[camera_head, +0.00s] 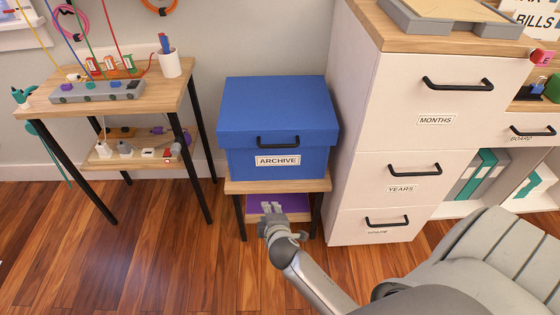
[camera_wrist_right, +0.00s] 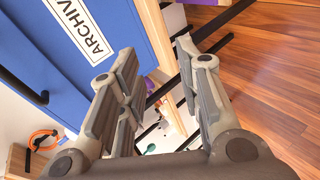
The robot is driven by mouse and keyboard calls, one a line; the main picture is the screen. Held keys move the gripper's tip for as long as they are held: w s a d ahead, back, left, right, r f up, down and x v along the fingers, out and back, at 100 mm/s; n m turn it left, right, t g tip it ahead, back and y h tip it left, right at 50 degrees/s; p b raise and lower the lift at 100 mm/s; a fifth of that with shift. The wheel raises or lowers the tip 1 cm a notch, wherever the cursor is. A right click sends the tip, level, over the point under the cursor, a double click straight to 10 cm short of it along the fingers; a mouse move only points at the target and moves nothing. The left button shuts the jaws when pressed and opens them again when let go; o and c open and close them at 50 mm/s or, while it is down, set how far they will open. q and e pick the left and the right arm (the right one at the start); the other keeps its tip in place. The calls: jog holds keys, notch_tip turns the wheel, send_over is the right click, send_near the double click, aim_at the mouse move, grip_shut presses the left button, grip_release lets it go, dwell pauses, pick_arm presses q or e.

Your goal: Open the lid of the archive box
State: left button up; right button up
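The blue archive box (camera_head: 235,163) stands on a small wooden stand, its lid (camera_head: 275,103) closed flat on top. A black handle (camera_head: 278,141) is on the lid's front, above the ARCHIVE label (camera_head: 277,161). My right gripper (camera_head: 272,208) is in front of and below the box, apart from the handle. In the right wrist view its fingers (camera_wrist_right: 157,55) are spread with nothing between them. The box front (camera_wrist_right: 100,25) and its label (camera_wrist_right: 82,28) show there at upper left, with the black handle (camera_wrist_right: 22,86) at the left edge. My left gripper is not in view.
The box's stand (camera_head: 237,186) has a purple item (camera_head: 295,203) on its lower shelf. A white drawer cabinet (camera_head: 400,140) stands close on the right. A table with cables and a power strip (camera_head: 97,91) stands left. Wooden floor (camera_head: 150,255) is free in front.

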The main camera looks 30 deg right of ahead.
jog(key=w+d+r+t+h+b, duration=0.2)
jog(key=w+d+r, duration=0.1)
jog(key=r, duration=0.5)
jog(key=h+b, duration=0.2)
send_near(279, 146)
jog(key=f, duration=0.1)
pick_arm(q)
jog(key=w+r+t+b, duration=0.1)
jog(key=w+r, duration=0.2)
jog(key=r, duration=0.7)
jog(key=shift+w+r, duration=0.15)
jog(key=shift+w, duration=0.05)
pick_arm(e)
jog(key=shift+t, duration=0.5)
jog(key=shift+x, duration=5.2)
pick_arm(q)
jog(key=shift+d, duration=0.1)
pick_arm(e)
jog(key=shift+s+d, duration=0.1)
jog(key=shift+d, duration=0.05)
jog(key=shift+c, duration=0.2)
grip_shut()
